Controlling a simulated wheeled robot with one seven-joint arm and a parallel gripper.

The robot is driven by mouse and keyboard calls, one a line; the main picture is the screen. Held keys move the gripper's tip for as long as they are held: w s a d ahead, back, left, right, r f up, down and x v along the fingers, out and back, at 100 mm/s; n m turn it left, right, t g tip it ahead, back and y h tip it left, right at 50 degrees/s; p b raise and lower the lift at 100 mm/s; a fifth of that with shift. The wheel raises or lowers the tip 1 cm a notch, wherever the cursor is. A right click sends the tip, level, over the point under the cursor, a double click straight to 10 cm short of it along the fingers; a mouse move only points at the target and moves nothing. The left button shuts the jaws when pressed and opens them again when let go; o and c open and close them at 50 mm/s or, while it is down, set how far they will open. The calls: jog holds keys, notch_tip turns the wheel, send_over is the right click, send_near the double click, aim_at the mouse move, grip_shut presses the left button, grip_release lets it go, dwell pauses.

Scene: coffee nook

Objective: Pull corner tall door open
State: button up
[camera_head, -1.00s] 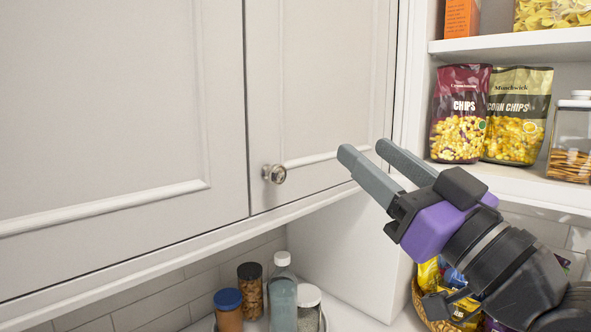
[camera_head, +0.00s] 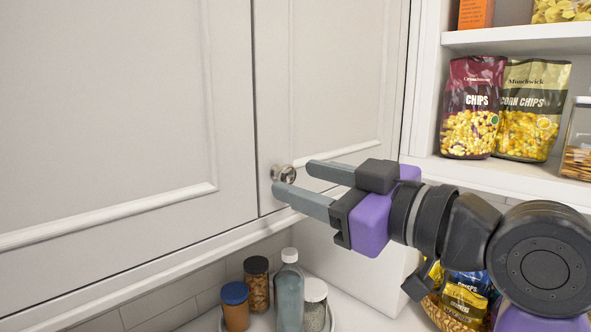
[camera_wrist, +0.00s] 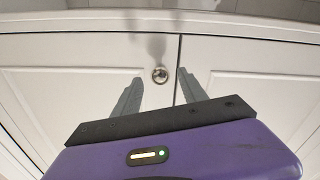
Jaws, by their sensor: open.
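The corner tall door (camera_head: 330,80) is a white panelled door that looks shut, flush with the door to its left. Its round metal knob (camera_head: 284,173) sits at its lower left corner. My gripper (camera_head: 292,176) is open, with its two grey fingers pointing left at the knob. In the head view the fingertips overlap or nearly reach the knob; I cannot tell if they touch it. In the wrist view the knob (camera_wrist: 160,74) shows between and just beyond the two fingertips, next to the dark gap between the doors.
A second white door (camera_head: 110,100) is on the left. Open shelves on the right hold chips bags (camera_head: 472,108) and jars. Below are several jars and a bottle (camera_head: 290,290) on the counter, and a basket of snack bags (camera_head: 462,300) under my arm.

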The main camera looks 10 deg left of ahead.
jog(key=shift+x, duration=1.2)
grip_shut()
dwell(0.6)
